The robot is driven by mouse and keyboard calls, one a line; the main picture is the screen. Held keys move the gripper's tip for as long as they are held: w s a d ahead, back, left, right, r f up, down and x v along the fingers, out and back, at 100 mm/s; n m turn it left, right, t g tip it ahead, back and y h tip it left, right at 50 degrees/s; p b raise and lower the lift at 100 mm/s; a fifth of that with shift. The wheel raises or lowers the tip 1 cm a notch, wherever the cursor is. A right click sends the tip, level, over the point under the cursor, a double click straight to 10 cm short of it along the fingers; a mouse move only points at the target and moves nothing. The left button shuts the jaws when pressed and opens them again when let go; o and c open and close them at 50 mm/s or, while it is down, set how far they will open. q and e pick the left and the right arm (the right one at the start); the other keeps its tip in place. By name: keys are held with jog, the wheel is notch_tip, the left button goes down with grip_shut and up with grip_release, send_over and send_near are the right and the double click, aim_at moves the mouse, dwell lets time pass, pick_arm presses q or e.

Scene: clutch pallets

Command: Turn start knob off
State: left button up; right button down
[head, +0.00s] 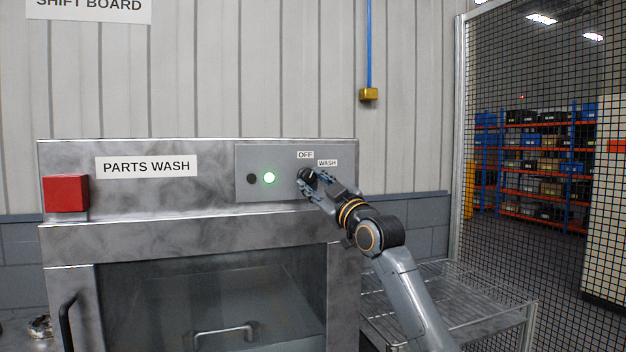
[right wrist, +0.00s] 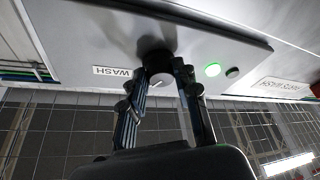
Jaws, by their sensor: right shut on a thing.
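The start knob (right wrist: 160,66) is a dark round knob with a grey face and a short pale mark. It sits on the grey control panel (head: 283,194) of the parts washer, below the OFF label (head: 305,155) and WASH label (head: 327,163). My right gripper (head: 310,181) is at the knob and hides most of it in the head view. In the right wrist view its two fingers (right wrist: 158,88) stand on either side of the knob, shut on it. I cannot tell which label the mark points to. My left gripper is not in view.
A green lamp (head: 269,178) is lit beside a small black button (head: 251,179). A red box (head: 66,193) is on the washer's left. The washer's glass door (head: 210,290) is below. A wire rack (head: 470,300) and mesh fence (head: 530,60) stand at right.

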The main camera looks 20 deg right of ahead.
jog(key=n+p, duration=0.1)
jog(key=p, duration=0.1)
jog(key=n+g+y+p, duration=0.1)
jog(key=n+p, duration=0.1)
jog(key=n+g+p, duration=0.1)
jog(key=n+p, duration=0.1)
jog(key=shift+d+r+y, duration=0.2)
jog(key=shift+r+y, duration=0.1)
jog(key=shift+y, duration=0.1)
jog(key=shift+f+n+p, duration=0.15)
jog(key=shift+n+p, duration=0.5)
jog(key=shift+n, duration=0.25)
jog(key=c, duration=1)
grip_release()
jog(key=shift+s, duration=0.1)
jog(key=v, duration=1.1)
jog(key=shift+s+d, duration=0.2)
jog(key=shift+s, duration=0.15)
